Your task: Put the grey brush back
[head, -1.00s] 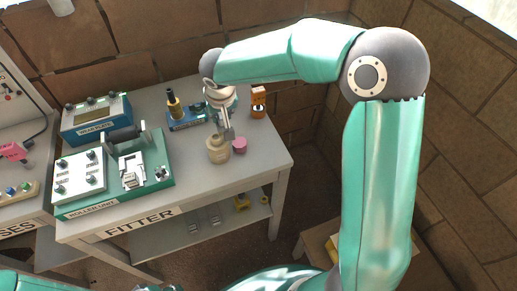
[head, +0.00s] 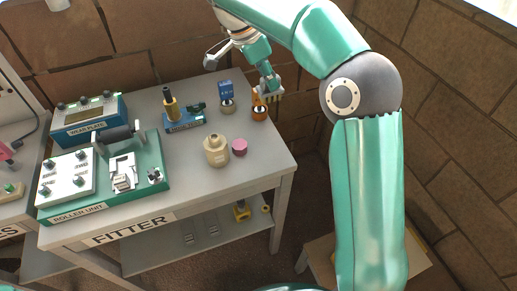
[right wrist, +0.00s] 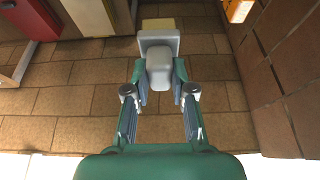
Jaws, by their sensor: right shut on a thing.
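The grey brush (head: 270,96) is in my right gripper (head: 266,82), with its pale bristle end downward, above the back right of the bench. In the right wrist view, my right gripper (right wrist: 160,100) is shut on the grey brush body (right wrist: 160,60), and its pale yellow end (right wrist: 158,24) points away from me. In the head view the brush overlaps an orange item (head: 259,113) and partly hides it; I cannot tell whether they touch. My left gripper is not in view.
A beige jar (head: 216,152) and a pink pot (head: 239,147) stand nearer the front. A blue-labelled item (head: 227,97) stands left of the brush. The roller unit (head: 110,172) fills the left of the bench (head: 215,185); its right front corner is clear.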

